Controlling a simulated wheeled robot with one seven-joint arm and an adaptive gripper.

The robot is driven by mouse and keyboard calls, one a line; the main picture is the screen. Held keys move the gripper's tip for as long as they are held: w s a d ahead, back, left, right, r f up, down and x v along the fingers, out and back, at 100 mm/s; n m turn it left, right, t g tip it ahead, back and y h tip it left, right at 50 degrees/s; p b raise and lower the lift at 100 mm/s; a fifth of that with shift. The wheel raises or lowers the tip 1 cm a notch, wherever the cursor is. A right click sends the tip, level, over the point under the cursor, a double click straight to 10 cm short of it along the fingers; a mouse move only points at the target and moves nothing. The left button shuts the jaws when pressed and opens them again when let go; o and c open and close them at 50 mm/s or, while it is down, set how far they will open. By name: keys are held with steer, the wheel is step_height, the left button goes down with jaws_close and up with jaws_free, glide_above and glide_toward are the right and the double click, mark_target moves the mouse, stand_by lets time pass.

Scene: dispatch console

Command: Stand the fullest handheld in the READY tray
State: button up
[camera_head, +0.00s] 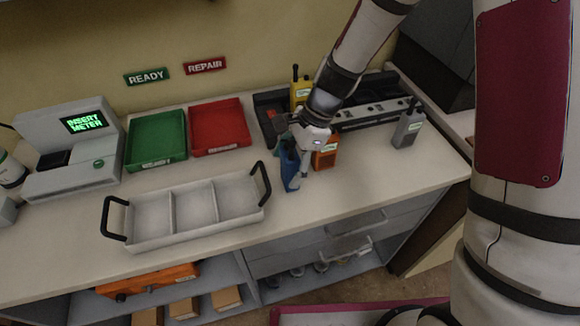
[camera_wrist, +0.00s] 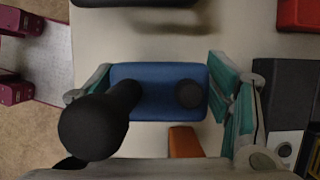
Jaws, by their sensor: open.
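My gripper (camera_head: 302,150) is open, with its fingers on either side of the blue handheld (camera_head: 289,170). In the wrist view my gripper (camera_wrist: 152,95) has its teal fingertips at the two ends of the blue handheld's top (camera_wrist: 153,78); contact is unclear. The blue handheld stands upright on the counter. An orange handheld (camera_head: 326,156) stands close beside it, partly hidden by my gripper. A yellow handheld (camera_head: 300,92) stands behind, and a grey handheld (camera_head: 408,130) stands at the right. The green READY tray (camera_head: 157,140) looks empty. No charge levels are readable.
The red REPAIR tray (camera_head: 220,127) is beside the green one. A meter station (camera_head: 75,150) reading "INSERT METER" stands at the left. A white three-part carrier (camera_head: 187,237) with black handles lies in front. A dark charger rack (camera_head: 365,114) is at the back right. Front-right counter is clear.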

steer(key=shift+c, duration=0.6)
steer(key=c, duration=1.5)
steer(key=shift+r, duration=0.1)
